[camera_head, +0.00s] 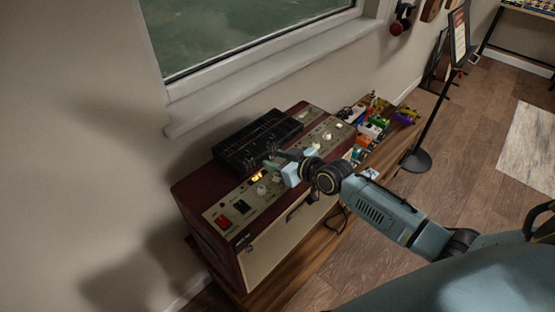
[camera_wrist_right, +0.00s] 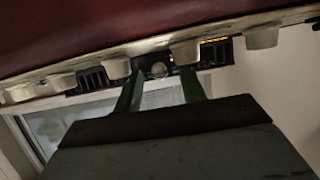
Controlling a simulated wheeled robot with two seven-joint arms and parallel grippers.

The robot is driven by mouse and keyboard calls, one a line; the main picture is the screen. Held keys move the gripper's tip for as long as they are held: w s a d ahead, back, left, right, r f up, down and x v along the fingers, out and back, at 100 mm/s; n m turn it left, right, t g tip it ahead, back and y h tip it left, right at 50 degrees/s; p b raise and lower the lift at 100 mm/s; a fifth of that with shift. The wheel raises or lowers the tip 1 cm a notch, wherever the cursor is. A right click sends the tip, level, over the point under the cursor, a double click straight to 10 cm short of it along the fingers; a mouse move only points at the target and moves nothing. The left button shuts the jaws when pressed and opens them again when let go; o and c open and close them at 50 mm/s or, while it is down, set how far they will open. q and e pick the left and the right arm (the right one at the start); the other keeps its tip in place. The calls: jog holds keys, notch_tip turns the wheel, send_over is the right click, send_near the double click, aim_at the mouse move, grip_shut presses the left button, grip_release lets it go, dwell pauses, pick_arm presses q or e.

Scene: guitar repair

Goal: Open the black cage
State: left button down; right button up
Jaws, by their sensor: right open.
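The black cage (camera_head: 252,138) is a low dark grille box on top of the dark red amplifier (camera_head: 185,200), against the wall below the window. I cannot tell whether its lid is raised. My right gripper (camera_head: 271,160) is at the front edge of the cage, above the control panel. In the right wrist view, its two green fingers (camera_wrist_right: 160,88) stand apart with nothing clearly between them. Part of the cage (camera_wrist_right: 92,80) shows beyond the fingertips there. I cannot tell whether the fingers touch it. My left gripper is not in view.
The amplifier stands on a wooden bench (camera_head: 318,243). Colourful pedals (camera_head: 373,127) sit to its right. A sign stand (camera_head: 416,160) is on the floor beyond.

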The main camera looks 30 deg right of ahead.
grip_shut()
jog(key=shift+w+r, duration=0.1)
jog(key=shift+r, duration=0.05)
dwell(0.4)
